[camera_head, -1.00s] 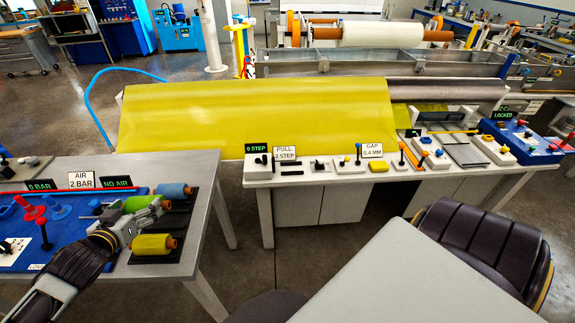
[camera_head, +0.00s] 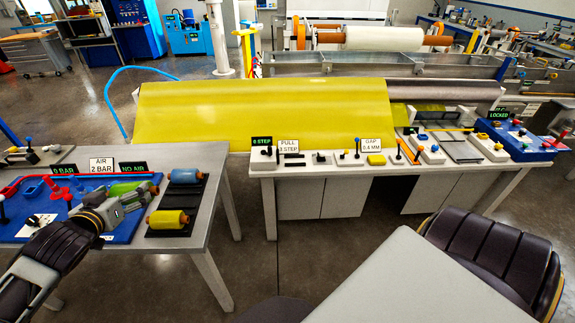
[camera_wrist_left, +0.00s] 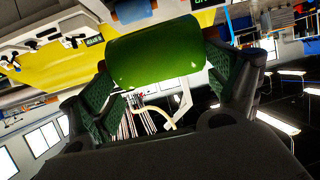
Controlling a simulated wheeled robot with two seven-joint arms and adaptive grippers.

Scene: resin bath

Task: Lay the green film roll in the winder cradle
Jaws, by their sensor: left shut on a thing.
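My left gripper (camera_head: 124,198) is shut on the green film roll (camera_head: 127,187) above the left table, between the blue board and the black rack. In the left wrist view the green roll (camera_wrist_left: 155,55) lies crosswise between the two fingers of my left gripper (camera_wrist_left: 165,75), clear of the rack. The gripper hides part of the roll in the head view. I cannot tell which thing is the winder cradle. My right gripper is not in view.
The black rack (camera_head: 180,205) holds a blue roll (camera_head: 186,176) at the back and a yellow roll (camera_head: 168,218) at the front, with bare room between. A blue board (camera_head: 128,228) with red and blue parts and signs lies left. A long bench with yellow film (camera_head: 265,110) stands beyond.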

